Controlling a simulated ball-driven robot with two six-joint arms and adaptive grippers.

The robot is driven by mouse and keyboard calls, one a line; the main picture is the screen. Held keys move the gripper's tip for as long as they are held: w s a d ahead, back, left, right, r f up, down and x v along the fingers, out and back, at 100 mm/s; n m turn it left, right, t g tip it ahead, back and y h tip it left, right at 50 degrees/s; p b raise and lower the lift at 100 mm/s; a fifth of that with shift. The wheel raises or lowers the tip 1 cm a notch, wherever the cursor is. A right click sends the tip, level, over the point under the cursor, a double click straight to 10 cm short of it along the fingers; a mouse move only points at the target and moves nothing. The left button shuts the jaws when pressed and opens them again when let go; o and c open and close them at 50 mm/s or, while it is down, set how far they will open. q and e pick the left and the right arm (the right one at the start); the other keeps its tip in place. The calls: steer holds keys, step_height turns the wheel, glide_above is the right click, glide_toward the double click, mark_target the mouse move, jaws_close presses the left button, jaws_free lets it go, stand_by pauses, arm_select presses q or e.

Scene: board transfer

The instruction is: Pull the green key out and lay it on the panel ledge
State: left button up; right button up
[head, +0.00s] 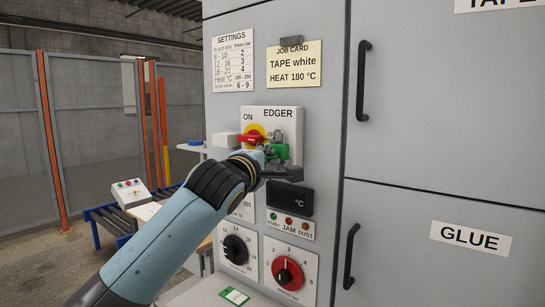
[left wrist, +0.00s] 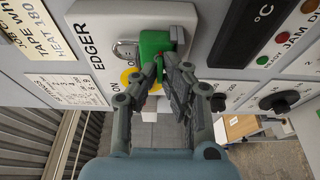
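The green key (head: 279,151) is at the EDGER panel (head: 286,114), beside the red switch handle (head: 248,139) with its yellow ring. It also shows in the left wrist view (left wrist: 154,44), against the panel next to a metal lock part (left wrist: 126,49). My left gripper (left wrist: 161,68) has its fingertips close together on either side of the key's lower part and appears shut on it. In the head view the left wrist and fingers hide part of the panel. A pale ledge (head: 204,293) shows at the bottom. My right gripper is not in view.
Below the panel are a dark °C display (head: 290,200), a row of indicator lamps (head: 289,222), a black dial (head: 236,249) and a red dial (head: 288,273). A green-edged card (head: 234,295) lies on the ledge. Cabinet doors with black handles (head: 363,80) stand to the right.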

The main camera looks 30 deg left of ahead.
arm_select(q)
steer(key=shift+s, duration=0.15)
jaws_close()
steer(key=shift+s, duration=0.25)
steer(key=shift+s+a, duration=0.1)
steer(key=shift+s, duration=0.5)
steer(key=shift+s, duration=0.15)
steer(key=shift+s+a, duration=0.2)
steer(key=shift+s, duration=2.05)
